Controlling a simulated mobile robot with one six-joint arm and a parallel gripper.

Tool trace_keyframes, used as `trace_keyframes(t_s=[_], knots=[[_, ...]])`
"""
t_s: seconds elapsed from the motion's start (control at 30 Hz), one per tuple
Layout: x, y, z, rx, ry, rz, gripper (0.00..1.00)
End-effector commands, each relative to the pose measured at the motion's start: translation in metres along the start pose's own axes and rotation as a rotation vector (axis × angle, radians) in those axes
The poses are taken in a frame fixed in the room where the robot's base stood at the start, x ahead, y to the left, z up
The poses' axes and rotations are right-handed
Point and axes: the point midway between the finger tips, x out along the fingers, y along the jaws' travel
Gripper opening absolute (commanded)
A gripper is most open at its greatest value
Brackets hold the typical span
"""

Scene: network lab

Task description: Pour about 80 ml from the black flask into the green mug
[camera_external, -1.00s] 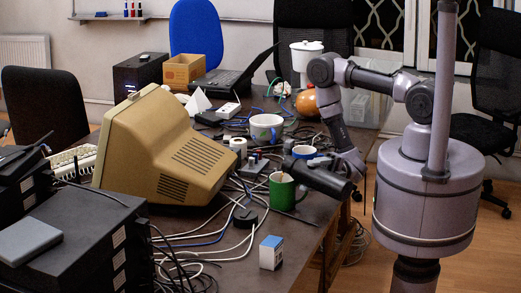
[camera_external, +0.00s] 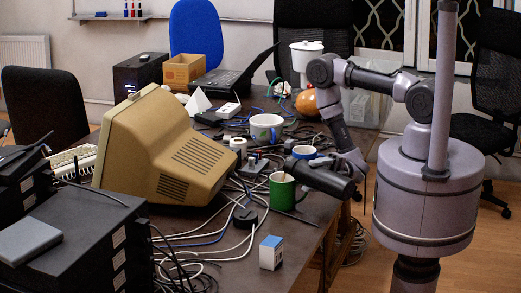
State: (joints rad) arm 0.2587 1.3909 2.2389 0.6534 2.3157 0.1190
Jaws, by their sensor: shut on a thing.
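The green mug (camera_external: 282,192) stands upright on the table near its right edge. The black flask (camera_external: 322,178) is tilted close to horizontal above and right of the mug, with its left end near the mug's rim. My gripper (camera_external: 343,168) is shut on the flask. The inside of the mug and any liquid are too small to make out.
A beige monitor (camera_external: 165,150) is to the left. Cables run across the table around the green mug. A small blue-and-white box (camera_external: 271,252) stands in front.

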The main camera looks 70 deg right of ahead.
Motion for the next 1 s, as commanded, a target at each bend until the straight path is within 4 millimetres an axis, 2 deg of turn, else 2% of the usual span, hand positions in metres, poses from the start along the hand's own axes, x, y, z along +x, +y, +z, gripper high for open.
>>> trace_keyframes(t_s=[0.8, 0.87, 0.9, 1.0], knots=[[0.000, 0.001, 0.000, 0.016, -0.004, 0.000, 0.00], [-0.003, -0.013, -0.006, -0.132, 0.036, 0.002, 0.00], [-0.001, -0.005, -0.013, -0.229, 0.062, 0.002, 0.00], [-0.001, -0.003, -0.010, -0.343, 0.092, 0.004, 0.00]])
